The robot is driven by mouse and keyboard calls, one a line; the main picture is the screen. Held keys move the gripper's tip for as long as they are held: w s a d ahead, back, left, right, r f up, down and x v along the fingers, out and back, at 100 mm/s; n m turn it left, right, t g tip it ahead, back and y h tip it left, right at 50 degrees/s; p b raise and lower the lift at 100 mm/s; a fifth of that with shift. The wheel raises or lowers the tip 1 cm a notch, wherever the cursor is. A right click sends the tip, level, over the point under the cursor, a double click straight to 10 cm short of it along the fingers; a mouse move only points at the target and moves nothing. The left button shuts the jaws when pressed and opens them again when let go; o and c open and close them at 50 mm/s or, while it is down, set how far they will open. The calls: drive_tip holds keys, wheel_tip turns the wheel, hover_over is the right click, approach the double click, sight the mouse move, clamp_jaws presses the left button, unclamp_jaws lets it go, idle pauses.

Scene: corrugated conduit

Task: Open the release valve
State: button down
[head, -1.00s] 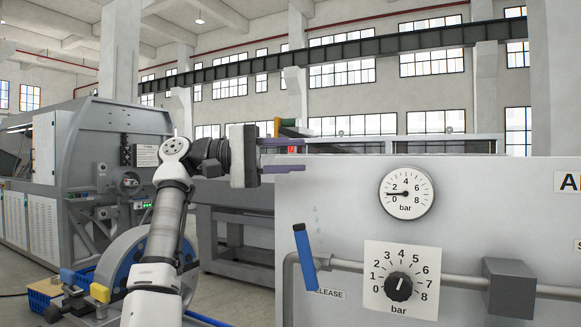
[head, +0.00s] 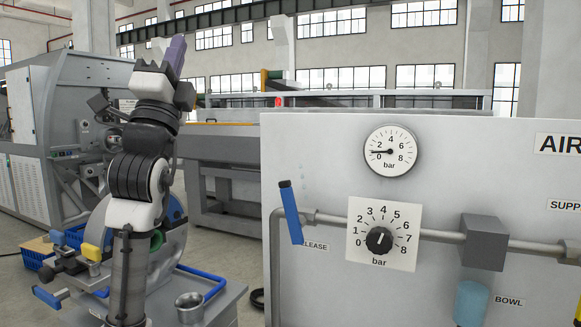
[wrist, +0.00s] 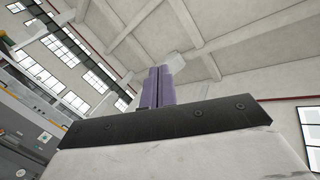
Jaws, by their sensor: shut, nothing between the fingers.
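The release valve's blue lever (head: 290,213) stands steep, leaning slightly left at its dark top end. It sits on the grey pipe at the left side of the grey panel, above the partly covered "RELEASE" label (head: 314,247). My gripper (head: 177,48) is raised at the upper left of the head view, pointing up, well left of and above the lever and apart from it. Its purple fingers are together in the wrist view (wrist: 158,88), with nothing between them. The lever is not in the wrist view.
The panel (head: 300,150) carries a pressure gauge (head: 390,152) reading near zero, a regulator knob (head: 380,240) and a grey block (head: 483,242) with a blue bowl (head: 471,303). A low bench with a cup (head: 190,307) stands at lower left. Grey machinery stands behind.

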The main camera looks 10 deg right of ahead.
drive_tip(key=s+d+f+g+h, duration=0.35)
drive_tip(key=d+f+g, duration=0.4)
drive_tip(key=f, duration=0.35)
drive_tip(key=g+p, duration=0.1)
drive_tip(key=g, duration=0.8)
approach(290, 198)
drive_tip(key=s+d+r, duration=0.1)
drive_tip(key=s+d, duration=0.2)
drive_tip(key=s, duration=0.1)
drive_tip(key=shift+m+h, duration=0.25)
drive_tip(key=shift+m, duration=0.15)
drive_tip(key=w+d+p, duration=0.1)
drive_tip(key=w, duration=0.1)
drive_tip(key=w+d+p, duration=0.1)
drive_tip(key=w+d, duration=0.1)
drive_tip(key=w, duration=0.1)
drive_tip(key=w+d, duration=0.2)
drive_tip(key=shift+w+d+r+p, duration=0.1)
drive_tip(key=shift+w+p, duration=0.2)
drive_tip(key=shift+p, duration=0.1)
drive_tip(key=shift+w+a, duration=0.2)
drive_tip(key=shift+a, duration=0.05)
